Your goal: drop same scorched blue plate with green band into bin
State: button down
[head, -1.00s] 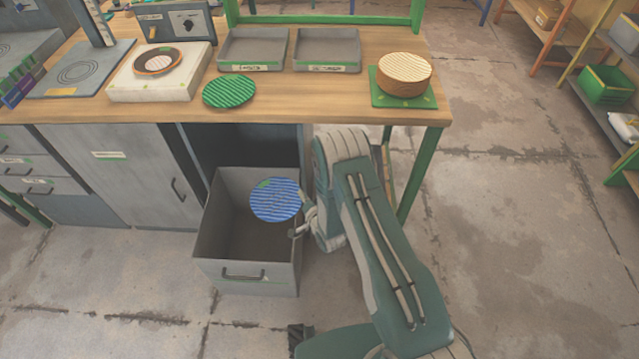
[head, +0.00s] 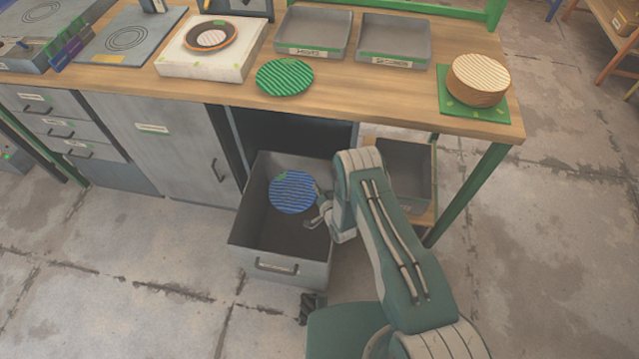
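The blue striped plate (head: 292,193), with a small green mark at its upper left edge, shows inside the mouth of the grey open-topped bin (head: 262,250). The bin stands on the floor in front of the workbench. My gripper (head: 316,208) is at the bin's right side, just right of the plate. Its fingers look spread, one up beside the plate's edge and one lower. I cannot tell whether a finger still touches the plate, or whether the plate rests on the bin's floor.
The workbench (head: 400,98) holds a green plate (head: 284,77), two grey trays (head: 313,34) (head: 394,40), a white press base (head: 180,65) with a dark-rimmed plate (head: 211,37), and a plate stack (head: 477,80) on a green mat. Another grey container (head: 408,175) stands under the bench.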

jog(key=shift+a+f, duration=0.45)
jog(key=shift+f, duration=0.25)
jog(key=shift+d, duration=0.45)
jog(key=c, duration=1.1)
grip_release()
jog(key=shift+d+r, duration=0.1)
jog(key=shift+d, duration=0.05)
jog(key=o, duration=0.4)
jog(key=shift+a, duration=0.45)
jog(key=v, duration=1.2)
